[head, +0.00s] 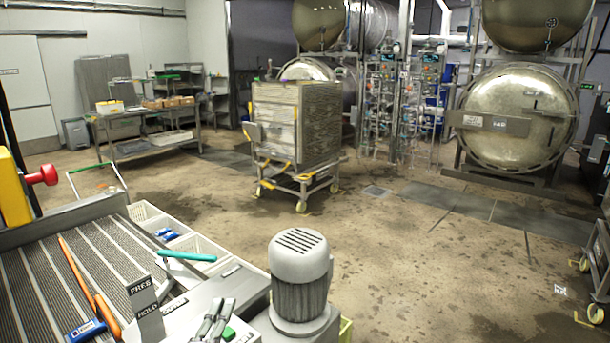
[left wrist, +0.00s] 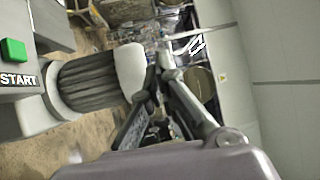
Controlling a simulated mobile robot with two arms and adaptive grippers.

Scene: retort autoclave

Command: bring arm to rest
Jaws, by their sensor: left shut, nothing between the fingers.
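My left gripper (head: 217,314) shows at the bottom edge of the head view, in front of the conveyor's control housing and beside a green button (head: 228,333). Its two fingers are close together with nothing between them. In the left wrist view the fingers (left wrist: 158,78) come together at the tips, near a grey ribbed motor (left wrist: 92,80). The motor (head: 300,278) stands to the right of the gripper in the head view. The rest of the left arm is mostly out of the frame. My right gripper is not in view.
A wheeled rack (head: 297,125) stands mid-floor. A large autoclave (head: 515,115) is at right. The floor between is open.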

